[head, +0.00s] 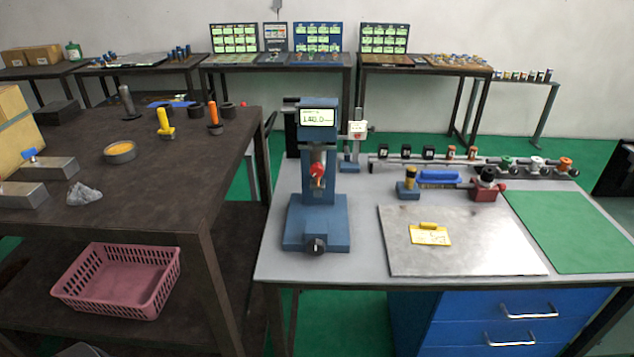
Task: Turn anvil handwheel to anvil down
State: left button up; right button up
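A blue bench instrument (341,222) stands upright at the left of the grey table in the head view. Its display (318,117) appears to read 140.0, in small print. A black round knob (316,246) sits at the front of its base and may be the anvil handwheel. A red part (317,171) shows on the front of the column below the display. I cannot clearly make out the anvil or its height. Neither of my grippers is in view, and nothing touches the instrument.
A metal plate (450,257) with a yellow tag (429,234) lies right of the instrument, beside a green mat (570,228). Small fixtures and a rail with knobs stand behind. A dark table (190,210) with blocks and tools is at left, a pink basket (118,280) below.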

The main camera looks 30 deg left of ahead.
aim_at(316, 247)
jog(key=u, duration=1.1)
jog(key=l, duration=0.1)
